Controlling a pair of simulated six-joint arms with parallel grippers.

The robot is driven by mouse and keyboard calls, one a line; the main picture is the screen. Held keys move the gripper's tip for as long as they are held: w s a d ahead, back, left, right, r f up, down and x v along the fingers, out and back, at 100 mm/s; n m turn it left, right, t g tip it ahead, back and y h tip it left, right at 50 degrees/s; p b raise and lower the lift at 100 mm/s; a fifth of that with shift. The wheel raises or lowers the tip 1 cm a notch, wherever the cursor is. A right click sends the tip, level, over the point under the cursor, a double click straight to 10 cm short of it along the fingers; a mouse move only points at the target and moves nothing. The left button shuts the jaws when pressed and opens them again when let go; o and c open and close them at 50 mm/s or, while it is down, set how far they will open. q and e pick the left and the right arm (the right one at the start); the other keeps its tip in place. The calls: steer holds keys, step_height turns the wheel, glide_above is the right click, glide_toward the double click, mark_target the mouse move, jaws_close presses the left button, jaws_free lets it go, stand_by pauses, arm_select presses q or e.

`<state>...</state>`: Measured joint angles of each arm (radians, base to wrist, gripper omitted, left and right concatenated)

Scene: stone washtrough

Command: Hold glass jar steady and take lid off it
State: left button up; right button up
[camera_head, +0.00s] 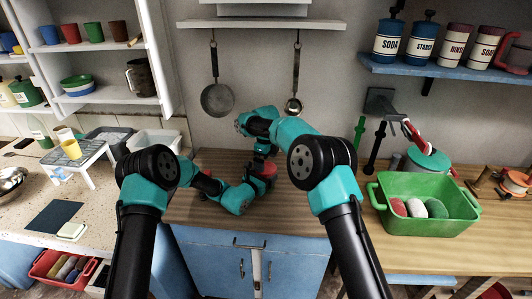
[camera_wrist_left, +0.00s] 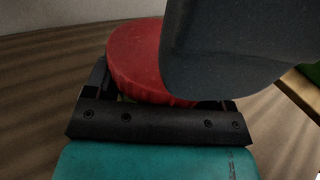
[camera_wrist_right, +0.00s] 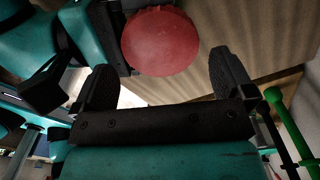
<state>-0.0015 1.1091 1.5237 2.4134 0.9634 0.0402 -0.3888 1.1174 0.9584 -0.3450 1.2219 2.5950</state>
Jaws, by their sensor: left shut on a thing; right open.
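The glass jar's red round lid (camera_head: 268,169) shows on the wooden counter in the head view, between my two grippers. The lid also shows in the left wrist view (camera_wrist_left: 132,60) and the right wrist view (camera_wrist_right: 160,42). The jar's glass body is almost wholly hidden under the lid and behind my arms. My left gripper (camera_head: 257,184) is low beside the jar and shut on it, below the lid. My right gripper (camera_head: 264,151) is above the lid, pointing down. Its two fingers are spread open in the right wrist view, with the lid showing between and beyond their tips.
A green tub (camera_head: 425,208) with several coloured rolls stands to the right on the counter. A green-lidded pot (camera_head: 428,160) is behind it. A ladle (camera_head: 293,104) and a pan (camera_head: 217,99) hang on the wall behind. The counter around the jar looks clear.

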steer(key=shift+f, duration=1.15)
steer(key=shift+c, duration=0.5)
steer(key=c, duration=0.7)
